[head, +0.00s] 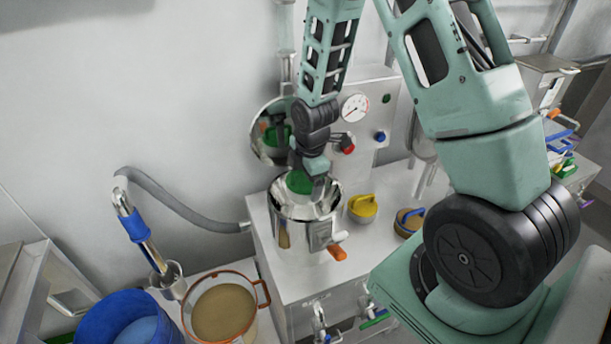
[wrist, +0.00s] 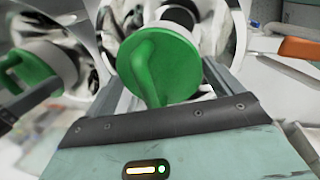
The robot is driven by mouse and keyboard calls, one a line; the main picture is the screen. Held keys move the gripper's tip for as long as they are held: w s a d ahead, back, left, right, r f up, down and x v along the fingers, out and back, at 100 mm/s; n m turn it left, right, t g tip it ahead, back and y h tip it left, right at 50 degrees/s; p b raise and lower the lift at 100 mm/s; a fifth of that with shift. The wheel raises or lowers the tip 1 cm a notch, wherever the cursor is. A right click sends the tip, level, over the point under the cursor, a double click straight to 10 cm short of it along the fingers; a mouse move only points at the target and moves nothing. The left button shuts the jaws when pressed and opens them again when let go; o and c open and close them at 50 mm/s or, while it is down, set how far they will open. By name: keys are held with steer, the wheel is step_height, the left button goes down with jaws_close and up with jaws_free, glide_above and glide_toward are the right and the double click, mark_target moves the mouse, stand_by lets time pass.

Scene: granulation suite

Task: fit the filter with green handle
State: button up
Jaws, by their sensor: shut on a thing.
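The filter with green handle (head: 299,182) is at the mouth of the steel vessel (head: 291,236) on the steel bench. In the wrist view its round green top and raised grip (wrist: 158,68) fill the space between my fingers. My gripper (head: 311,178) is shut on it from above. A white part shows behind the green top in the wrist view. How deep the filter sits in the vessel is hidden. A reflection of the green handle shows in the round steel lid (head: 268,130) behind the vessel.
A yellow-handled piece (head: 363,207) and a blue-handled piece (head: 409,221) stand on the bench right of the vessel. An orange-handled lever (head: 337,252) sticks out at the vessel's front. A gauge panel (head: 374,118) stands behind. Blue and orange-rimmed tubs (head: 249,283) are at lower left.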

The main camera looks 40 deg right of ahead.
mark_target(305, 203)
steer(key=shift+f+b, duration=3.55)
steer(key=shift+f, duration=1.25)
steer(key=o, duration=0.7)
steer(key=shift+o, duration=0.2)
steer(key=s+r, duration=0.1)
steer(key=r, duration=0.4)
steer(key=s+r, duration=0.1)
steer(key=r, duration=0.5)
steer(key=s+r, duration=0.1)
steer(key=r, duration=0.5)
steer(key=shift+s+a, duration=0.2)
steer(key=shift+a, duration=0.1)
